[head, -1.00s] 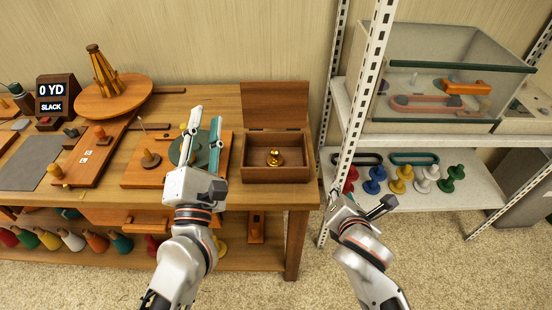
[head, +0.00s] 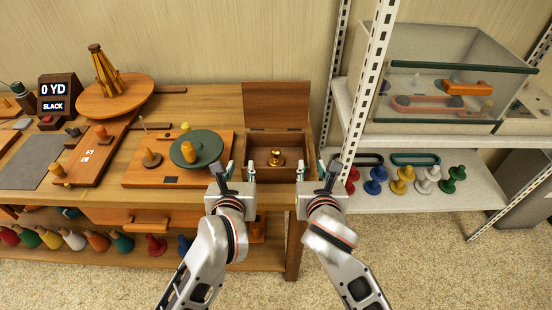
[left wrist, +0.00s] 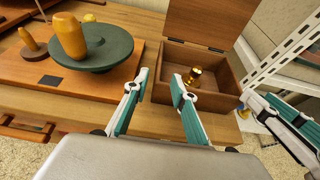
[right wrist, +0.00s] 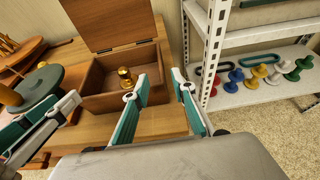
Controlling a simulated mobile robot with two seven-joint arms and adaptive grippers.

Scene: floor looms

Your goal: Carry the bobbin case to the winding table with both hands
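The bobbin case, an open wooden box (head: 262,180) with its lid (head: 276,104) raised at the back, sits at the right end of the wooden table. A brass piece (head: 276,158) stands inside it. My left gripper (head: 240,170) is at the case's front left corner, with its fingers apart and nothing between them. My right gripper (head: 312,168) is at the front right corner, also open and empty. The left wrist view shows the case (left wrist: 215,86) just beyond the left fingertips. In the right wrist view the case (right wrist: 105,101) is left of the right fingers.
A green round plate with a yellow knob (head: 208,144) is on a wooden board left of the case. A metal shelf post (head: 361,100) stands close to the right gripper. The shelf (head: 430,197) holds several coloured spools. A meter (head: 55,98) reads 0 YD, SLACK.

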